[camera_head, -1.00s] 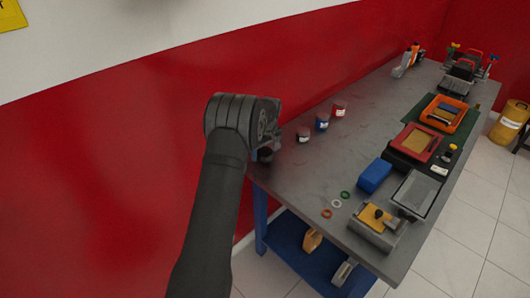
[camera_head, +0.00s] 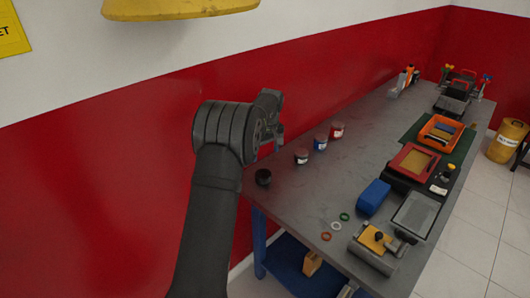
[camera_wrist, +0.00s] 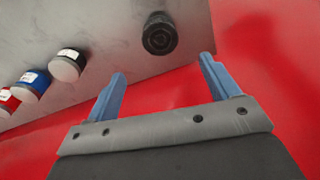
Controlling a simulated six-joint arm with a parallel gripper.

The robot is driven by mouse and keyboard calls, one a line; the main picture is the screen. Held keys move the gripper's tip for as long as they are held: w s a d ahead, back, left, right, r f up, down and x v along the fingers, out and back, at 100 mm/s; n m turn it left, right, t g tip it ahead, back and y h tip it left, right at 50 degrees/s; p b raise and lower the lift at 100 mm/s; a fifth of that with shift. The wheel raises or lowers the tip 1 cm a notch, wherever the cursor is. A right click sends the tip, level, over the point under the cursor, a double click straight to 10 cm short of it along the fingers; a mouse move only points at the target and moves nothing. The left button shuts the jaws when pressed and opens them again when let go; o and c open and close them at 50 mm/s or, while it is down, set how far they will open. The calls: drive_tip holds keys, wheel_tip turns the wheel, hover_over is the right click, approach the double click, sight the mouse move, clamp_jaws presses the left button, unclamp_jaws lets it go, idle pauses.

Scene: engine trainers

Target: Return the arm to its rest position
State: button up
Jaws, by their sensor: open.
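My gripper (camera_wrist: 160,88) is open in the wrist view, with two blue fingers apart and nothing between them. In the head view my gripper (camera_head: 272,122) is raised beside the near left end of the grey workbench (camera_head: 290,190), its fingers partly hidden by the wrist. A black round cap-like part (camera_head: 263,177) stands on the bench corner below it, apart from the gripper. It also shows in the wrist view (camera_wrist: 160,34), beyond the fingers.
Jars with black (camera_head: 301,157), blue (camera_head: 320,143) and red (camera_head: 337,131) labels stand along the bench's wall side. A blue box (camera_head: 373,197), trays and small rings lie to the right. The red wall (camera_head: 100,165) is close on the left. A yellow object (camera_head: 180,8) hangs at the top.

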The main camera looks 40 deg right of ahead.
sight(264, 174)
drive_tip(key=f, duration=0.4)
drive_tip(key=w+f, duration=0.1)
drive_tip(key=f, duration=0.7)
drive_tip(key=shift+w+d, duration=0.15)
drive_tip(key=shift+w, duration=0.05)
wheel_tip(264, 174, up, 3)
drive_tip(key=shift+f, duration=0.1)
drive_tip(key=shift+r, duration=0.55)
